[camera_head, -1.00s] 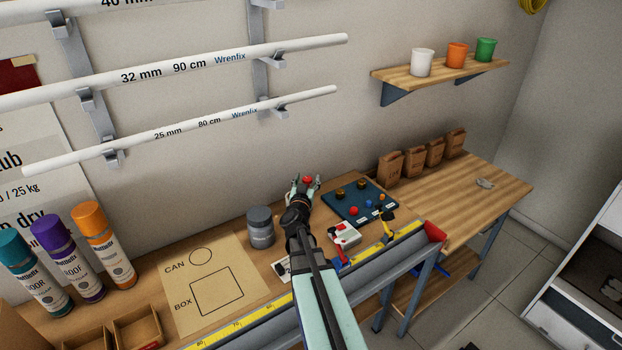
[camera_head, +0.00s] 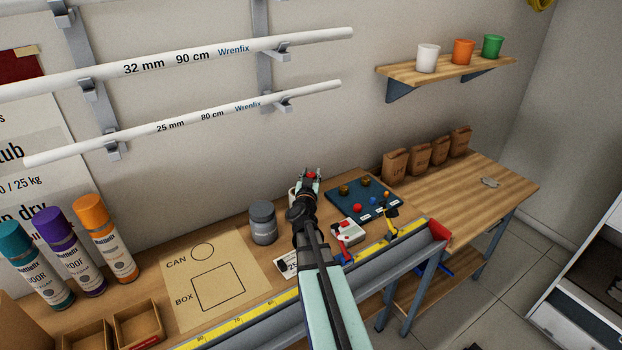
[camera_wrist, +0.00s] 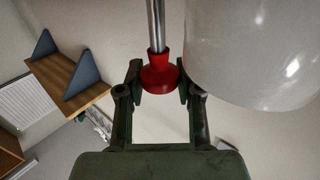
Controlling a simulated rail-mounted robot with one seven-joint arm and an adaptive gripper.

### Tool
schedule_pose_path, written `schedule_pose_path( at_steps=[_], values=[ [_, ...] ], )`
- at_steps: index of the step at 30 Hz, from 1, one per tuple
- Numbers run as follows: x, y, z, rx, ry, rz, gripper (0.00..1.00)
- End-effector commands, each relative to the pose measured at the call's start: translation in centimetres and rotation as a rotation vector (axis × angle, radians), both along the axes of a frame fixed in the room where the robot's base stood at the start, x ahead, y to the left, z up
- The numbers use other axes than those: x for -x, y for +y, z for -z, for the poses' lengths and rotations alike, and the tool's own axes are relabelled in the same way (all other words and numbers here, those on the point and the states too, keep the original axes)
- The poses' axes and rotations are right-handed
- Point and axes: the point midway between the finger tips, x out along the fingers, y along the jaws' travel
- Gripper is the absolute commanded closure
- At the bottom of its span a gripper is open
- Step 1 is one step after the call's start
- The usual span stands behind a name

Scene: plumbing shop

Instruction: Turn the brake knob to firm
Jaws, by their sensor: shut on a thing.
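A red flared knob (camera_wrist: 160,73) sits on a shiny metal rod (camera_wrist: 155,22) in the wrist view. My gripper (camera_wrist: 160,83) has one finger on each side of the knob and is shut on it. In the head view my gripper (camera_head: 311,178) is at the back of the bench near the wall, with a bit of red between its fingers. Any marking for firm is not visible.
A large white rounded body (camera_wrist: 258,50) is close on the right of the knob in the wrist view. In the head view a grey can (camera_head: 263,222) stands left of my arm. A dark blue board (camera_head: 347,208) with small coloured parts lies to the right.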

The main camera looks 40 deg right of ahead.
Motion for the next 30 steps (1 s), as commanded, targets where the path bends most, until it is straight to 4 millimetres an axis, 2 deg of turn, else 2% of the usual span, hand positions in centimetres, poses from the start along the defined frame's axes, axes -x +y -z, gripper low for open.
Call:
schedule_pose_path(
  at_steps=[2, 15, 30],
  values=[
    [0.01, -0.17, 0.44, 0.006, -0.004, -0.033, 0.99],
    [-0.33, -0.21, 0.19, 0.009, -0.007, -0.164, 0.99],
    [-0.15, -0.18, -0.31, 0.006, 0.002, -0.203, 0.99]
  ],
)
